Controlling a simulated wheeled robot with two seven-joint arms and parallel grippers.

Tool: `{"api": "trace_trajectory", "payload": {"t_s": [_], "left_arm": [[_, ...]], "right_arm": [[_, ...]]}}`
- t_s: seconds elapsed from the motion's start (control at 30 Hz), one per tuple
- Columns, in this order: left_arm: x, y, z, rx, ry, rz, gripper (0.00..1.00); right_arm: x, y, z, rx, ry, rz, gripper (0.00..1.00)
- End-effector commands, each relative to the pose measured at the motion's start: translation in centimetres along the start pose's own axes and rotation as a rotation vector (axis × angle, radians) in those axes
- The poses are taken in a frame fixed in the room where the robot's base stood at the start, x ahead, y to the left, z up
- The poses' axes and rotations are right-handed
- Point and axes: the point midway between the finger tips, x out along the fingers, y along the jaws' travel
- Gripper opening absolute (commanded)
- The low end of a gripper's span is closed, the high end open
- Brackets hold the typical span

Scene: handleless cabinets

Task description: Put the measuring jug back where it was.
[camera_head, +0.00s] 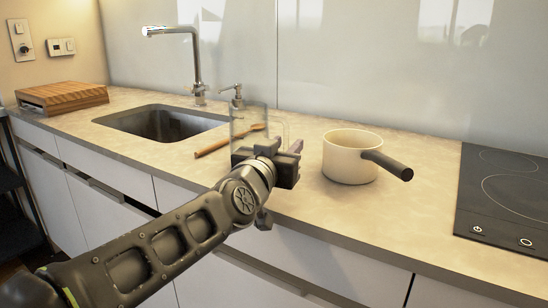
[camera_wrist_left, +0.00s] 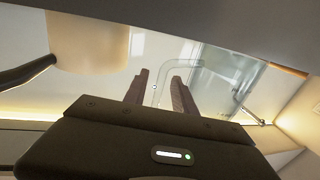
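The clear measuring jug (camera_head: 245,118) is on the counter side of my left gripper in the head view, beside the wooden spoon. Its base is hidden behind the gripper, so I cannot tell whether it touches the counter. Its handle is on its right side. My left gripper (camera_head: 270,150) is in front of the jug with its fingers apart. In the left wrist view, the jug (camera_wrist_left: 215,78) shows at upper right, and its handle lies between the two separated fingers (camera_wrist_left: 160,85), with gaps visible. My right gripper is not in view.
A cream saucepan (camera_head: 350,158) stands close to the right of the gripper, its dark handle pointing right. The wooden spoon (camera_head: 215,146) lies behind and left. The sink (camera_head: 165,122), soap dispenser (camera_head: 238,94), cutting board (camera_head: 62,96) and hob (camera_head: 505,195) are farther off.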

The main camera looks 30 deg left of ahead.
Motion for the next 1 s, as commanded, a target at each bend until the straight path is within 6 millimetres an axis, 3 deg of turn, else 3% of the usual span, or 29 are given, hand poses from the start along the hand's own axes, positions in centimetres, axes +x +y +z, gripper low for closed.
{"api": "trace_trajectory", "payload": {"t_s": [0.6, 0.8, 1.0], "left_arm": [[-10.3, 0.0, -0.1, 0.001, 0.003, -0.001, 0.32], [-11.7, 0.0, 0.1, 0.0, 0.0, 0.0, 0.32], [-11.7, 0.0, 0.1, 0.0, 0.0, 0.0, 0.32]], "right_arm": [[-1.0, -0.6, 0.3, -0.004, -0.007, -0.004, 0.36], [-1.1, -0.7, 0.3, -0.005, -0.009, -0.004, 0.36], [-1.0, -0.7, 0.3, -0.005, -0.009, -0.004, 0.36]]}}
